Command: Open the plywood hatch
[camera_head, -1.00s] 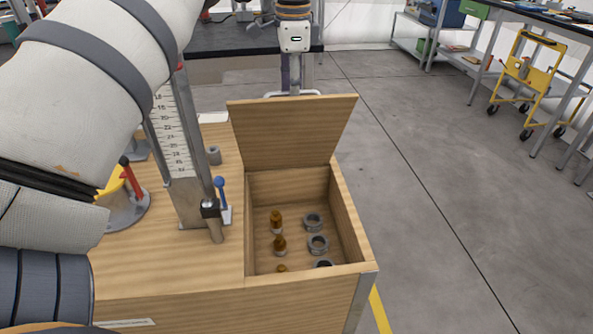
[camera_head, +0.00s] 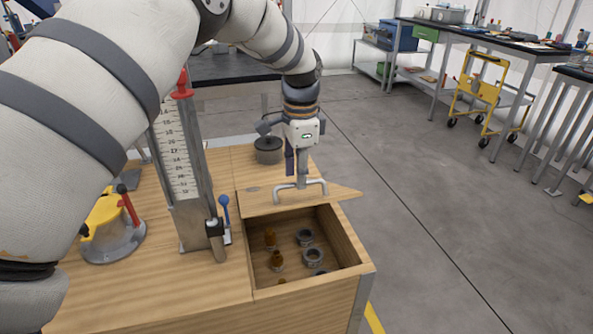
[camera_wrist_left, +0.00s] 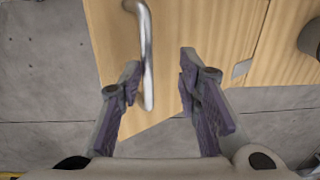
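The plywood hatch (camera_head: 258,204) is partly open over a compartment in the wooden bench. It slants with its handle side up, and I look past its near edge into the compartment. Its metal bar handle (camera_head: 287,187) shows on top. My left gripper (camera_head: 298,172) is just above the handle. In the left wrist view, the gripper (camera_wrist_left: 155,85) has its fingers apart over the hatch (camera_wrist_left: 195,25). The handle (camera_wrist_left: 147,50) lies between them, nearer the left finger; I cannot see it clamped. My right gripper is out of view.
The compartment (camera_head: 345,245) holds brown bottle-like pieces (camera_head: 277,260) and grey rings (camera_head: 312,256). A ruled column (camera_head: 185,170) with a blue-knobbed lever (camera_head: 224,210) stands left of it. A dark round pot (camera_head: 268,150) stands behind. Open floor lies right.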

